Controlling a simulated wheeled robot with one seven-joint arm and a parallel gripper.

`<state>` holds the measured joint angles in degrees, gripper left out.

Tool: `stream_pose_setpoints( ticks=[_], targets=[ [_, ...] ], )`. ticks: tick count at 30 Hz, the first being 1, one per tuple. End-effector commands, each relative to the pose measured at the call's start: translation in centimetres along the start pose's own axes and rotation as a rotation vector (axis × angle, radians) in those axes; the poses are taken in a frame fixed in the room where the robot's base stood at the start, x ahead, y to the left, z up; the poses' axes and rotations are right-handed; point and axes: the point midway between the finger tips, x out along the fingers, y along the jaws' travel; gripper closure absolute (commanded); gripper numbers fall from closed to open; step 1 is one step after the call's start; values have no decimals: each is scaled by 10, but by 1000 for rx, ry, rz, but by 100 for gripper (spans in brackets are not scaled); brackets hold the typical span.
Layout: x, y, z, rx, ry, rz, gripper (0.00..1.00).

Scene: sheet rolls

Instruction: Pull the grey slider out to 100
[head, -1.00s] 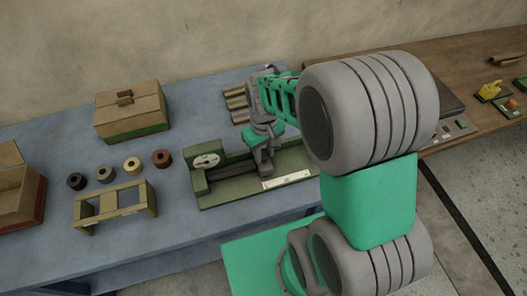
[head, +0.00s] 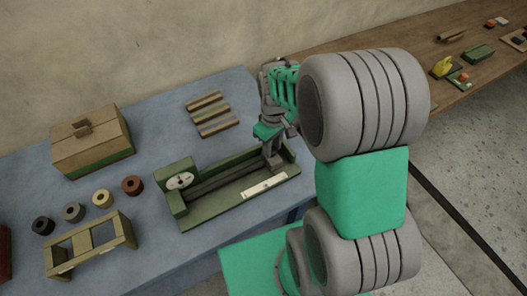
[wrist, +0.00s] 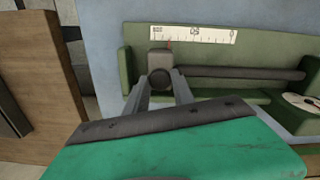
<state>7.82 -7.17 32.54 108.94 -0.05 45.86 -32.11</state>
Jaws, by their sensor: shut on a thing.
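The green fixture (head: 215,208) lies on the blue bench, with a white dial at its left end and a dark rod (head: 222,178) along its length. The grey slider (wrist: 158,57) is near the far end of the rod from the dial, beside the white scale (wrist: 195,34). A small red pointer (wrist: 169,43) stands between 50 and 100, closer to 100. My gripper (wrist: 160,80) is shut on the slider's dark round knob (wrist: 158,78). In the head view my gripper (head: 272,158) is at the fixture's right end, partly hiding the slider.
A cardboard toolbox (head: 92,145), several spools, a wooden frame (head: 92,246) and a striped stack of rolls (head: 213,113) are on the blue bench to the left and back. A brown table (head: 400,60) stands to the right.

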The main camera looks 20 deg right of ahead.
Motion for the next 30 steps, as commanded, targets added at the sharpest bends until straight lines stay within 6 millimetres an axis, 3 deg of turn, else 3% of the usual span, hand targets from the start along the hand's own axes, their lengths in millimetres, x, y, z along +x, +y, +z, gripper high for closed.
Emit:
stream_pose_setpoints(
  ticks=[6, 15, 16, 24, 30],
  targets=[
    [-1, 30, 7, 4, 5, 6, 100],
    [-1, 34, 9, 10, 5, 9, 100],
    [-1, 35, 9, 10, 5, 9, 70],
    [-1, 32, 8, 5, 4, 6, 48],
    [-1, 30, 8, 2, 3, 4, 48]
  ],
)
